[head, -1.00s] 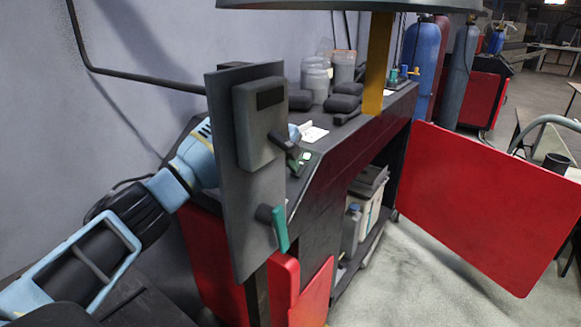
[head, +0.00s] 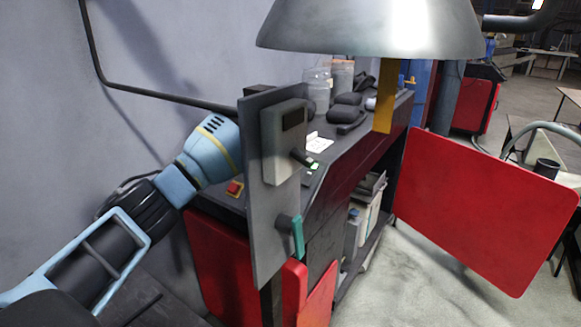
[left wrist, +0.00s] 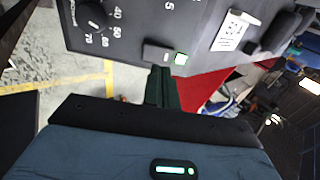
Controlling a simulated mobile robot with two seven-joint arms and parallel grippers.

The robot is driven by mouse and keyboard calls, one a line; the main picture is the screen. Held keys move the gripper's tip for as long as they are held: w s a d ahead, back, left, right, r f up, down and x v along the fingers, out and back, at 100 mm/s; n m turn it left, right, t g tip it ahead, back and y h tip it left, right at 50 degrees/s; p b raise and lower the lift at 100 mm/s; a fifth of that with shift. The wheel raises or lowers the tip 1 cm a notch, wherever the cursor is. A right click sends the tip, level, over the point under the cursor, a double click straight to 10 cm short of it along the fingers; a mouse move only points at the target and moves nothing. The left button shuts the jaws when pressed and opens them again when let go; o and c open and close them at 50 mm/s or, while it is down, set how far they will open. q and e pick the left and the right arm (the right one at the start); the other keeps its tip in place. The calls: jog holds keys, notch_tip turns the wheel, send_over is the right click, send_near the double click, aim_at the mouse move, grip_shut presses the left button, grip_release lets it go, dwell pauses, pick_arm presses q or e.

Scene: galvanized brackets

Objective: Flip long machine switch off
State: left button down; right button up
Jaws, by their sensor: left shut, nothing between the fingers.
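A long, dark grey switch (left wrist: 157,53) sits on a dark control panel in the left wrist view. My right gripper is in neither view.
A large metal hood (head: 370,28) hangs above. A numbered dial (left wrist: 92,15) is left of the switch.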

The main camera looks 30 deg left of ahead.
pick_arm(q)
jog(key=v, duration=0.8)
jog(key=shift+r, duration=0.45)
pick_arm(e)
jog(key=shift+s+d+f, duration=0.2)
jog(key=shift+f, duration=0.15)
pick_arm(q)
jog(key=shift+w+d, duration=0.1)
jog(key=shift+d, duration=0.05)
